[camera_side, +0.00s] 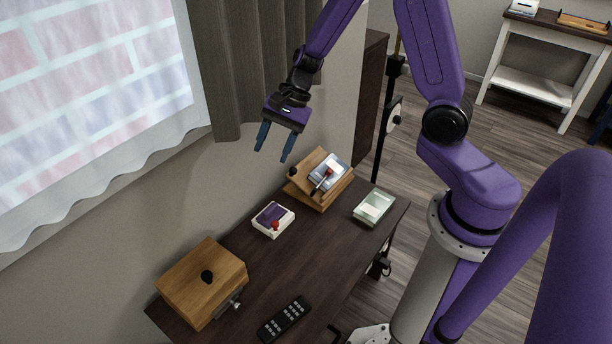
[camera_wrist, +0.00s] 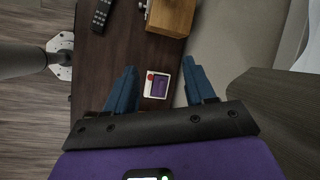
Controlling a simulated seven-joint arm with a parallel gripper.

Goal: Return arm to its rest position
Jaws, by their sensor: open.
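My gripper (camera_side: 274,142) hangs in the air above the far part of the dark cabinet top (camera_side: 270,270), close to the curtain. Its two blue fingers are apart with nothing between them. In the wrist view my gripper (camera_wrist: 160,90) is also open, its fingers either side of the white-and-purple box far below. My purple arm reaches up and over from the right of the side view.
On the cabinet stand a closed wooden box (camera_side: 205,280), a white-and-purple box (camera_side: 272,219) with a red knob, an open wooden box (camera_side: 320,185) with items on it, a pale green tray (camera_side: 374,207) and a black remote (camera_side: 285,319). A curtain (camera_side: 240,70) hangs behind.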

